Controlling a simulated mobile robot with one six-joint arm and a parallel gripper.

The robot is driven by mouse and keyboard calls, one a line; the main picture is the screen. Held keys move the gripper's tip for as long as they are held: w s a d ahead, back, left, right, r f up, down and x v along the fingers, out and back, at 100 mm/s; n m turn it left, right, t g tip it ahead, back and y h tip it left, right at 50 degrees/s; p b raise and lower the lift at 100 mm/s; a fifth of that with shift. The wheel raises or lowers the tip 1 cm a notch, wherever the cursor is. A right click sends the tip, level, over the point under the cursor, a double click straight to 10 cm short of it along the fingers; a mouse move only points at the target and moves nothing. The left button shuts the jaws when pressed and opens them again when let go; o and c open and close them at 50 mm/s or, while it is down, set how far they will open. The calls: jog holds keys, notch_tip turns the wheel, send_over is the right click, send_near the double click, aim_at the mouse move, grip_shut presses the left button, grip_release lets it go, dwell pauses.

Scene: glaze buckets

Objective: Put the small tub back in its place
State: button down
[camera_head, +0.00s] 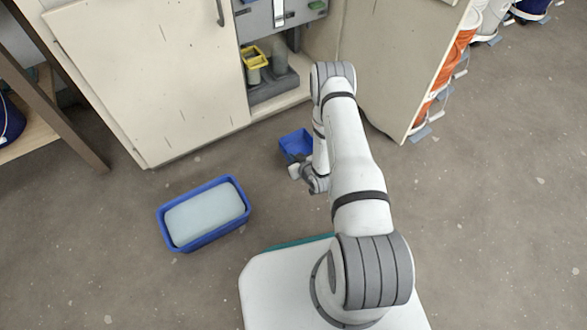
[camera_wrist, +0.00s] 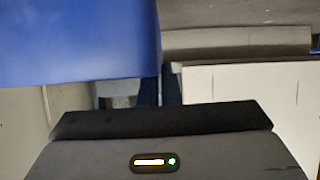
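The small tub is an open blue box (camera_head: 296,145) just beyond my gripper (camera_head: 300,173) in the head view, in front of the open cabinet. A big blurred blue surface, which looks like this tub's wall (camera_wrist: 80,40), fills the upper left of the wrist view. The tub is very close to my gripper. The fingertips do not show clearly, so I cannot tell whether they grip the tub or only stand beside it. I also cannot tell whether the tub touches the floor.
A larger blue tub (camera_head: 162,218) with pale content stands on the floor at left. The cabinet (camera_head: 150,75) has an open bay holding a yellow-rimmed container (camera_head: 255,57) and a grey one. An open door (camera_head: 385,60) is at right. Several buckets stand behind it.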

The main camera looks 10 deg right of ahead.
jog(key=shift+f+b, duration=1.1)
jog(key=shift+f, duration=1.7)
jog(key=shift+f, duration=0.1)
jog(key=c, duration=1.6)
grip_release()
jog(key=shift+c, duration=0.2)
